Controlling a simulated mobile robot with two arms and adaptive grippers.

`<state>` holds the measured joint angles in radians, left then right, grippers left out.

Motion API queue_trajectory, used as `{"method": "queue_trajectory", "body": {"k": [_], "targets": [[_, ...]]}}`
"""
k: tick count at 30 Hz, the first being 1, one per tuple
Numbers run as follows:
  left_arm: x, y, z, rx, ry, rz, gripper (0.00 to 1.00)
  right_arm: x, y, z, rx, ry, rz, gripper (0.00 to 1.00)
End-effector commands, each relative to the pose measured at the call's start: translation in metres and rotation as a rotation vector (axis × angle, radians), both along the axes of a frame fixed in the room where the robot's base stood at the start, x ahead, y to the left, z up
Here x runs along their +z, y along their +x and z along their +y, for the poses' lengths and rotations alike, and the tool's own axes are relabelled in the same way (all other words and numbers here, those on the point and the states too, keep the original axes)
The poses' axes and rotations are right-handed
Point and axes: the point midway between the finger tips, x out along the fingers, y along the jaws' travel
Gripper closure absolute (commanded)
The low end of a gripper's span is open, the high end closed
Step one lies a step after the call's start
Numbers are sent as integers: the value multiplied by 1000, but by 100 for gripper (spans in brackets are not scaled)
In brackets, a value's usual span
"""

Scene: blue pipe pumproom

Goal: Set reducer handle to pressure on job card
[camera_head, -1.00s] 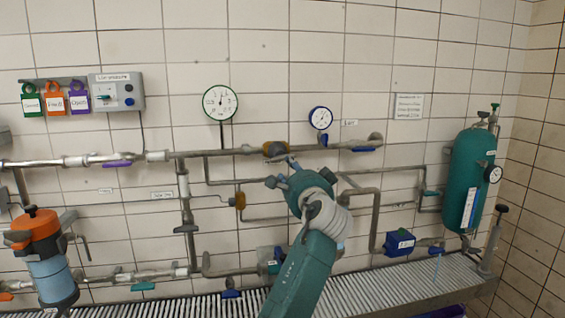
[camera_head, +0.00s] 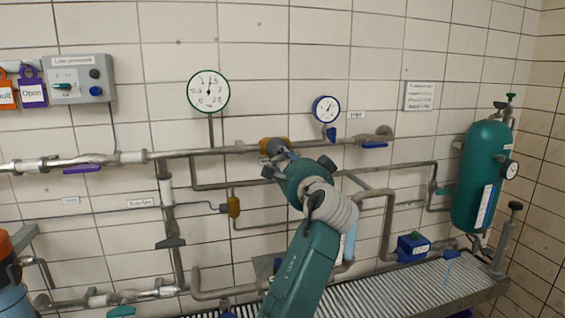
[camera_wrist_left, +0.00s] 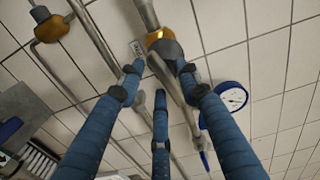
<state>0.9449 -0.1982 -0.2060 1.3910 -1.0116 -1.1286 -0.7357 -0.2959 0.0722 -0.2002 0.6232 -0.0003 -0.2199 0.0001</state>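The brass reducer (camera_head: 268,145) sits on the upper pipe, between a green-rimmed gauge (camera_head: 208,91) and a smaller blue-rimmed gauge (camera_head: 325,109). My left gripper (camera_head: 292,162) is in front of it and hides part of it. In the left wrist view, the reducer (camera_wrist_left: 168,46) lies just beyond the blue fingers (camera_wrist_left: 160,80). The fingers are spread with a gap between them, and two tips are near the reducer's sides. I cannot tell whether they touch it. The handle's angle is unclear. A white card (camera_head: 419,97) hangs on the wall, its text unreadable. My right gripper is out of view.
A grey control box (camera_head: 80,80) is on the left wall with a purple tag (camera_head: 33,88) beside it. A green tank (camera_head: 482,178) stands right. A slatted grate (camera_head: 385,290) runs below.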

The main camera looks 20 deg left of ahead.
Motion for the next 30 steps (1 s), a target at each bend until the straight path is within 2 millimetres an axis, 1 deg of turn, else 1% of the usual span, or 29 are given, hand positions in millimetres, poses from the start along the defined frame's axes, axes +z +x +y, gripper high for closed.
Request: {"method": "queue_trajectory", "body": {"k": [3,8,9,15,20,23,30], "targets": [[1,0,0,-1,0,-2,66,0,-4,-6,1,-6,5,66],[1,0,0,-1,1,-1,98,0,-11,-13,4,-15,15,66],[1,0,0,-1,1,-1,100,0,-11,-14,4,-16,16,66],[2,0,1,0,4,1,100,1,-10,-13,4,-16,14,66],[4,0,2,1,36,21,100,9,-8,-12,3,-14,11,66],[6,0,3,2,74,46,100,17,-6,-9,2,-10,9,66],[10,-1,4,3,213,139,100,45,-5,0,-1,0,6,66]]}}
